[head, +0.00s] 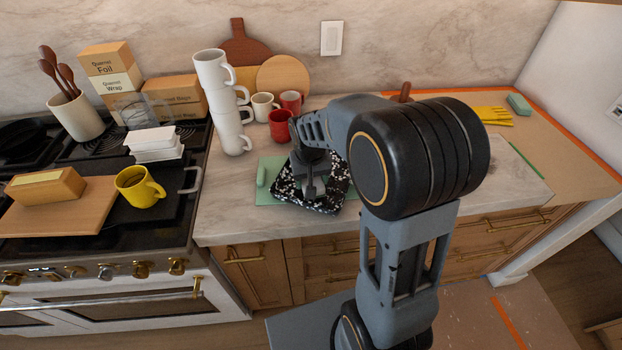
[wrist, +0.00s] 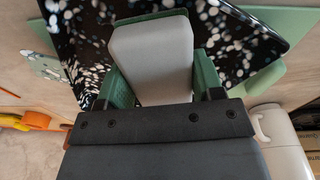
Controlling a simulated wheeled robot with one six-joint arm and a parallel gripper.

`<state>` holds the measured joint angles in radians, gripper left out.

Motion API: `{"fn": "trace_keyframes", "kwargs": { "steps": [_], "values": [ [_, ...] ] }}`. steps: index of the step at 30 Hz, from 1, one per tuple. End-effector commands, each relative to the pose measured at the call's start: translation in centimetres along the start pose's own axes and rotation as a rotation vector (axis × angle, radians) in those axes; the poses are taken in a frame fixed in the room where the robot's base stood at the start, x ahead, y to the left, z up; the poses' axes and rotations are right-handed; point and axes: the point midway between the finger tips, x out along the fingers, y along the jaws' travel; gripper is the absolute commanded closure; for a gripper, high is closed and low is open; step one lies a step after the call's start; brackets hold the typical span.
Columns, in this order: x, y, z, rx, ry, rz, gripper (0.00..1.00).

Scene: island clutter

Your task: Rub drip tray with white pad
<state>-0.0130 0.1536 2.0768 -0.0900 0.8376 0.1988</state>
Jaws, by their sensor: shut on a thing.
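The drip tray (head: 331,199) is black with white speckles and lies on the counter, partly over a green mat (head: 266,195). It fills the top of the wrist view (wrist: 235,35). My gripper (head: 313,190) is over the tray, its green fingers (wrist: 160,85) shut on the white pad (wrist: 150,52). The pad shows a green edge at its far end and overlaps the tray in the wrist view. I cannot tell whether it touches the tray. In the head view my gripper hides the pad.
A tall stack of white mugs (head: 229,115) stands left of the tray. Red mugs (head: 279,126) and a cream mug (head: 264,106) stand behind it. A yellow mug (head: 139,187) is on the stove side. Yellow gloves (head: 493,115) lie at the right. The counter's front right is clear.

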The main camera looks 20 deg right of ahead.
Motion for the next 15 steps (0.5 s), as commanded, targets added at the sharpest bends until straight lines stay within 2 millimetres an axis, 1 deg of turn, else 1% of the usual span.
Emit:
{"fn": "trace_keyframes", "kwargs": {
  "steps": [1, 3, 12, 15],
  "values": [
    [-1.0, 0.1, -0.1, 0.000, 0.001, 0.000, 0.58],
    [-1.7, 0.1, -0.2, 0.000, 0.002, 0.000, 0.58],
    [-4.9, 0.3, -0.4, 0.000, 0.001, 0.000, 0.58],
    [-5.5, 0.3, -0.5, 0.000, 0.001, 0.000, 0.58]
  ]
}}
